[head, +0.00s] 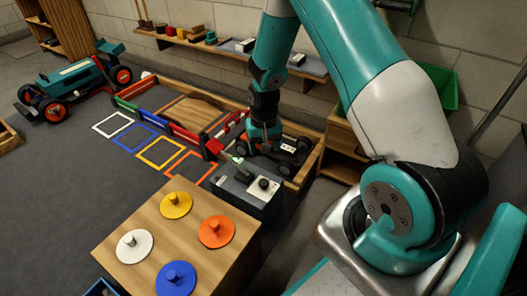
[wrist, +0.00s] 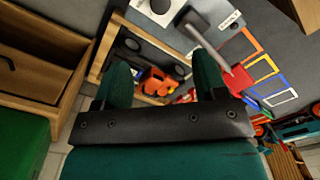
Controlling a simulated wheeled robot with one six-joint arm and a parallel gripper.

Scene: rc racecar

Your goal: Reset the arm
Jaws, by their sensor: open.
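My gripper (head: 264,148) points down over the wooden track frame, close to a small dark-wheeled car (head: 287,152) with red-orange parts. In the wrist view my gripper (wrist: 162,62) shows two green fingers spread wide apart, with nothing held between them. The car's orange-red part (wrist: 157,80) shows between the fingers, farther below. A dark control box (head: 250,192) with a lever (head: 236,163) and a black knob stands just in front of my gripper. In the wrist view the grey lever (wrist: 210,52) passes near the right finger. Whether it touches is unclear.
A wooden table (head: 220,258) with several colored knobbed discs stands in front of the box. Colored floor squares (head: 160,151) and a larger teal car (head: 72,84) lie to the left. A wall shelf (head: 222,47) and a green bin (head: 441,84) are behind.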

